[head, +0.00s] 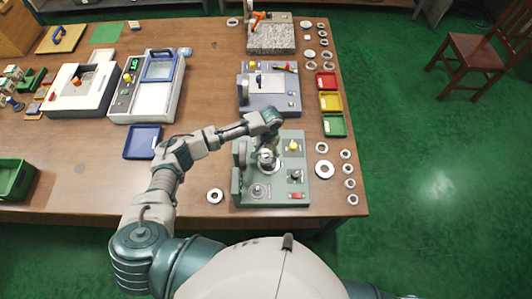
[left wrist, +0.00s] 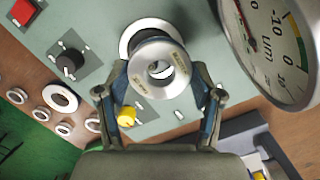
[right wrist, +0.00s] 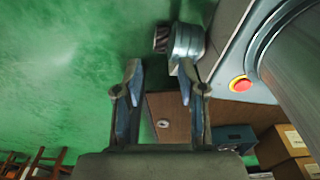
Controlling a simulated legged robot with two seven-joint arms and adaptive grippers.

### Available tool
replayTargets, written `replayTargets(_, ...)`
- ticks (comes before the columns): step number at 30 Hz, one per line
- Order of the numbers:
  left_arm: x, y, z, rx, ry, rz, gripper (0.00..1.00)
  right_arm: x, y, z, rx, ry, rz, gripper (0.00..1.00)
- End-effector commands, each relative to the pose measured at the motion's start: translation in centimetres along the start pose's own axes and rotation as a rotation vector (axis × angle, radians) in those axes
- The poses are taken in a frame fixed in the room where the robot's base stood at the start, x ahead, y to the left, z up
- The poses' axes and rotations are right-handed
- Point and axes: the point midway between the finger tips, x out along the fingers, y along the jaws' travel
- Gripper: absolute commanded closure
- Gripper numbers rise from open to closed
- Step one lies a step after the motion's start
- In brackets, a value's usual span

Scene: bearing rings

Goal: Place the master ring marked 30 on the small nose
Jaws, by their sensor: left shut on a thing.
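My left gripper (head: 267,150) is shut on a pale metal ring (left wrist: 160,64), holding it by opposite sides. The ring's face carries small labels that I cannot read. It is over a dark round part with a white flange (left wrist: 129,43) on the grey-green gauge machine (head: 307,165). A shiny part shows through the ring's hole; I cannot tell whether the ring is around it or above it. Another round fitting (head: 258,191) is at the machine's front left. My right gripper (right wrist: 158,68) is open, with nothing between its fingers.
A large dial (left wrist: 280,45) stands close to the left gripper. A yellow knob (left wrist: 126,116) and dark knob (left wrist: 69,62) rise from the machine's panel. Loose rings (head: 324,169) lie to its right and one ring (head: 215,196) to its left. A green tray (head: 334,125) is behind right.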

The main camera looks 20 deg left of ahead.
Motion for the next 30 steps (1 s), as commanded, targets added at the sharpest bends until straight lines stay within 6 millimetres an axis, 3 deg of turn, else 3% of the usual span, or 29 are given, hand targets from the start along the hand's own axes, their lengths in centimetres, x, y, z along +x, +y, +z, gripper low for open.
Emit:
replayTargets(5,-0.2,0.4,-0.2,0.002,0.000,-0.003,0.89,-0.1,-0.1,0.0,-0.001,0.000,-0.001,0.60)
replayTargets(17,-0.1,0.5,-0.1,0.001,0.001,0.003,0.89,-1.2,2.4,0.5,-0.001,-0.007,0.028,0.60)
replayTargets(30,-0.1,1.0,-0.3,0.001,0.001,0.000,0.89,-1.1,-0.1,0.0,0.001,-0.002,-0.002,0.60)
